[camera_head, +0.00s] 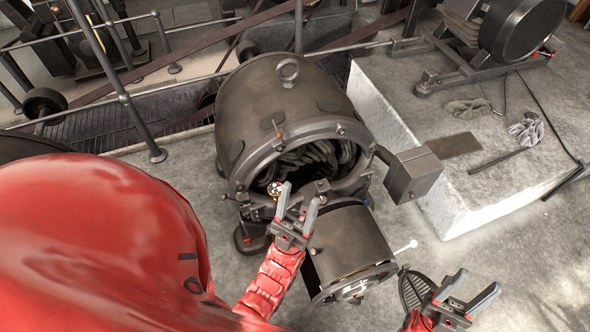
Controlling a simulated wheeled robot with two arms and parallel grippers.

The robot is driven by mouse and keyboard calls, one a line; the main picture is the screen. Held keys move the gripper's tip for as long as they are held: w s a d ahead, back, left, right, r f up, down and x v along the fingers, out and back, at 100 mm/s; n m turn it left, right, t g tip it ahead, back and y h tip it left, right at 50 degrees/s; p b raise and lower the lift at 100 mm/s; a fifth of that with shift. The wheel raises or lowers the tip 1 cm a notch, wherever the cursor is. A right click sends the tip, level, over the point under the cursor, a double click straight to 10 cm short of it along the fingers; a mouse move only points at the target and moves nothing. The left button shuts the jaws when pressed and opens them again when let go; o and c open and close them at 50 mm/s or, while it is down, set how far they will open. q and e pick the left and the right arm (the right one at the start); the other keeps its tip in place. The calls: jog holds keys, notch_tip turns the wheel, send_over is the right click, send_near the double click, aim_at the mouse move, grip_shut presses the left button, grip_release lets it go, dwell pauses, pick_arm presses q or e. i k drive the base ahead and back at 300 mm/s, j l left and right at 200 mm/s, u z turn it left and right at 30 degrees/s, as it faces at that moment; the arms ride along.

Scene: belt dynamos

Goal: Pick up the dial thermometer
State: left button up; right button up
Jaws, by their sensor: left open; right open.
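A small round white-faced dial with a brass-coloured body, which looks like the dial thermometer (276,188), sits at the lower left of the dynamo's open front rim. My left gripper (299,196) is open, with its fingers pointing up in the picture, just right of the dial. Its left finger appears very close to the dial; I cannot tell whether they touch. My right gripper (477,281) is open and empty at the lower right, over the floor and well away from the dial.
The big dark dynamo (270,100) has an eyebolt on top and coils inside. A concrete block (385,100) stands at right; railings (140,115) stand at upper left.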

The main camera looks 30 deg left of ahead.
aim_at(274, 189)
jog(key=u, duration=1.1)
